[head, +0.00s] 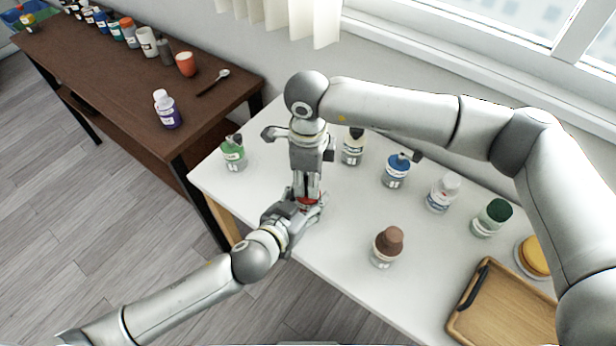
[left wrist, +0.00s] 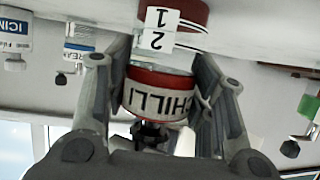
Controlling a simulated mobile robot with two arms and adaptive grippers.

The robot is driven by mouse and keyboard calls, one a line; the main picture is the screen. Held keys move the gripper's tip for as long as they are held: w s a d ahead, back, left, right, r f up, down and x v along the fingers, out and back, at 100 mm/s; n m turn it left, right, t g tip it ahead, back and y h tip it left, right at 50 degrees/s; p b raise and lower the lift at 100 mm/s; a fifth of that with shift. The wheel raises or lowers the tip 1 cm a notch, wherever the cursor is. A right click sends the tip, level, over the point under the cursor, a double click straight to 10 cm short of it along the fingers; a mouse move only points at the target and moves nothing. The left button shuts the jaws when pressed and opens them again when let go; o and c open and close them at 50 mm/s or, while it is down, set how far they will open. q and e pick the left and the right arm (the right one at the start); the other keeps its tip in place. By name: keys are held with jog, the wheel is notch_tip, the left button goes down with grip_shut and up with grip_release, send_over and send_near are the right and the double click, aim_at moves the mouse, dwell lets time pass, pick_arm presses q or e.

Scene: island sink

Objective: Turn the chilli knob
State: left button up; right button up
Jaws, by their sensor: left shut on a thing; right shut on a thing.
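The chilli bottle (head: 309,199) is mostly hidden by my grippers in the head view, with only a bit of red showing. In the left wrist view, which is upside down, it has a red foot on the white table, a white tag with 1 and 2, and a red part with a CHILLI label (left wrist: 158,98). My left gripper (head: 304,205) is shut on the bottle from the side, with fingers on both sides of it in the left wrist view (left wrist: 163,72). My right gripper (head: 308,192) points down and is shut on the bottle's upper end.
On the white table (head: 335,245) stand a green bottle (head: 234,155), a blue bottle (head: 396,172), a brown-topped bottle (head: 386,247) and several others. A wooden tray (head: 480,330) lies front right. A dark side table (head: 110,82) with jars stands at left.

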jog(key=o, duration=1.1)
notch_tip(320, 180, up, 12)
